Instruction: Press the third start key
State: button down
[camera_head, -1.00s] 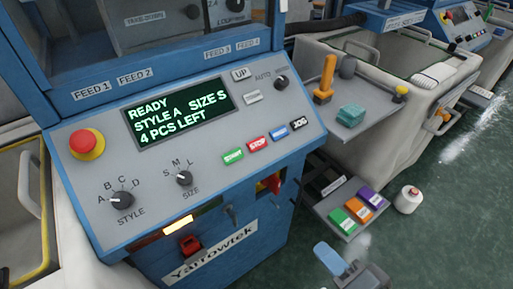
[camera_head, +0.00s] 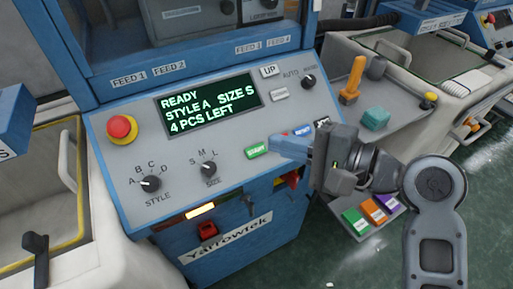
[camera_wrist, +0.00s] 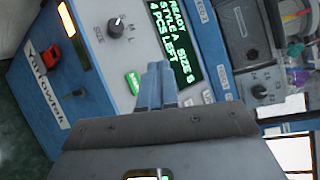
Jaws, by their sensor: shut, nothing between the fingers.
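The green START key (camera_head: 256,151) is on the sloped grey panel of the blue machine, below the display (camera_head: 207,104), which reads READY, STYLE A, SIZE S, 4 PCS LEFT. My gripper (camera_head: 277,143) is shut and empty, its blue fingertips just right of the START key in the head view, over the place of the red STOP key, which is hidden. In the wrist view the green key (camera_wrist: 133,82) lies beside my fingertips (camera_wrist: 158,68). I cannot tell whether the fingertips touch the panel.
A red emergency button (camera_head: 121,128) and the STYLE (camera_head: 150,184) and SIZE (camera_head: 208,169) knobs are to the left. The blue key (camera_head: 302,132) and partly covered JOG key are to the right. A side shelf holds an orange-handled tool (camera_head: 352,80) and teal block (camera_head: 376,118).

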aim_at(256, 150)
jog(key=shift+w+a+f+b, duration=0.5)
jog(key=shift+w+f+b, duration=0.25)
jog(key=shift+f+b, duration=0.5)
jog(key=shift+w+a+f+b, duration=0.55)
jog(key=shift+w+f+b, duration=0.2)
jog(key=shift+f+b, duration=0.45)
jog(key=shift+w+a+f+b, duration=0.5)
jog(key=shift+w+f+b, duration=0.4)
jog(key=shift+b, duration=0.5)
jog(key=shift+s+f, duration=0.1)
jog(key=shift+f, duration=0.05)
jog(key=shift+w+a+f, duration=0.15)
jog(key=shift+w+f, duration=0.05)
jog(key=shift+f, duration=0.1)
